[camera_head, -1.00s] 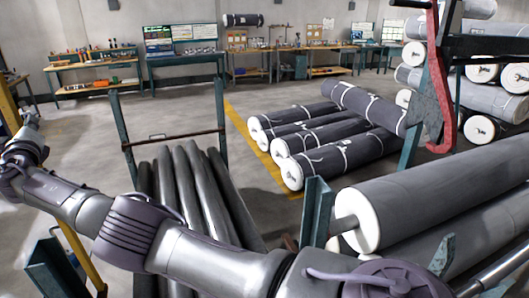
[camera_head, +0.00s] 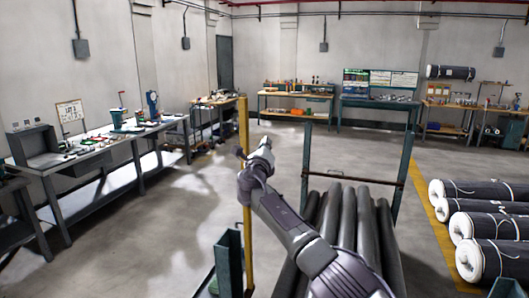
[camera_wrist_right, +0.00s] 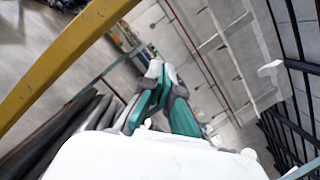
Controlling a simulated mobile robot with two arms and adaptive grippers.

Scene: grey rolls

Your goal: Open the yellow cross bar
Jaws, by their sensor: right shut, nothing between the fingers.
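The yellow cross bar (camera_head: 244,180) stands upright in the head view, left of a rack of long dark rolls. It rises from near a green post at the bottom. My right arm reaches from the lower right toward it. My right gripper (camera_head: 264,145) is just right of the bar's upper part, and I cannot tell whether they touch. In the right wrist view the bar (camera_wrist_right: 62,62) crosses the upper left, apart from the fingers. There my right gripper (camera_wrist_right: 165,98) has green finger parts, shut and empty. My left gripper is in no view.
Dark rolls (camera_head: 347,222) lie in a rack with green posts (camera_head: 403,178) right of the bar. Wrapped rolls (camera_head: 490,222) lie on the floor at right. A workbench (camera_head: 92,158) stands at left. Open floor (camera_head: 165,225) lies between the bench and the bar.

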